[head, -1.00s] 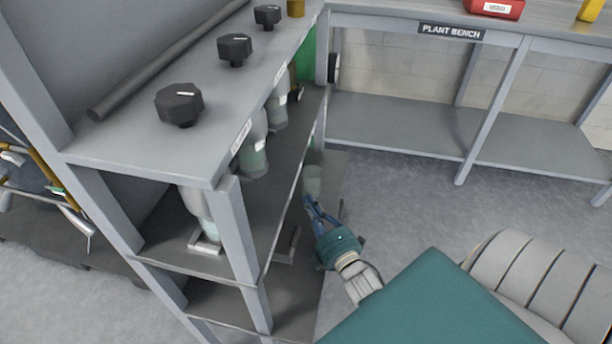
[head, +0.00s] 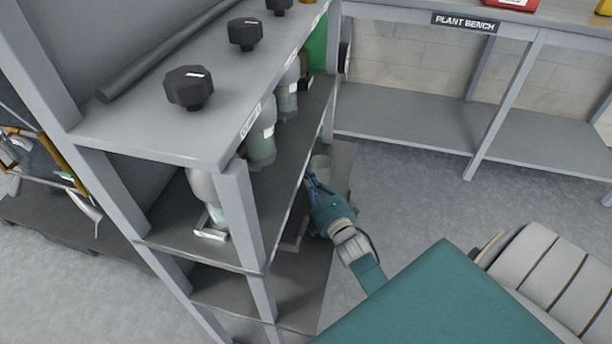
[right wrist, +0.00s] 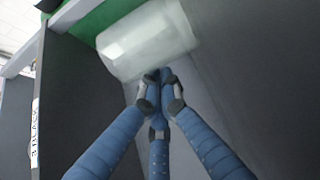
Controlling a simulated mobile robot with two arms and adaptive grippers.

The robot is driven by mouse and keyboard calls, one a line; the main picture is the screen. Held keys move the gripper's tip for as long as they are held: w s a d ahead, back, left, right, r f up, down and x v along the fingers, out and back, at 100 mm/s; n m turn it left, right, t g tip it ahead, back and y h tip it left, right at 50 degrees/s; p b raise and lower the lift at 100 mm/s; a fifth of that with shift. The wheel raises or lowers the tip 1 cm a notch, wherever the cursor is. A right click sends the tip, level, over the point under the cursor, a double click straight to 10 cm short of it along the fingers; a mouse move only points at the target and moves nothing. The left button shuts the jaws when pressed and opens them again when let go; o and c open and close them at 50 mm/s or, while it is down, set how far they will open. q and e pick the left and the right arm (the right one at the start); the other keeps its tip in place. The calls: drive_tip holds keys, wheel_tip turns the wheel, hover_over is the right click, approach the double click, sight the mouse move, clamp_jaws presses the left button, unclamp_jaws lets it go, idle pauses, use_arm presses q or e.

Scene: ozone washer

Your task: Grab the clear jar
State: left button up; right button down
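The clear jar (head: 320,167) is a pale see-through cylinder low beside the rack's right edge in the head view. In the right wrist view the clear jar (right wrist: 148,40) lies across the top of the picture, just past my fingertips. My right gripper (head: 310,177) is at the near side of the jar. Its blue fingers (right wrist: 161,76) come together at the tips, which overlap the jar's lower edge in the wrist view. I see no jar between the fingers; contact is unclear. My left gripper is not in view.
The grey rack (head: 160,125) with black knobs stands close to the left of my right arm. Several bottles, one in front (head: 262,143), stand on its middle shelf. The plant bench (head: 400,115) has an empty lower shelf. Floor (head: 410,200) is clear to the right.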

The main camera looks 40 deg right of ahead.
sight(328, 174)
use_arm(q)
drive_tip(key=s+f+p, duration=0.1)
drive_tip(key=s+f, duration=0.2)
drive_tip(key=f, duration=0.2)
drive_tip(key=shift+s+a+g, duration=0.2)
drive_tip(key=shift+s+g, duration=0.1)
use_arm(e)
drive_tip(key=s+d, duration=0.4)
drive_tip(key=s, duration=0.1)
drive_tip(key=shift+s+d, duration=0.25)
drive_tip(key=shift+d, duration=0.1)
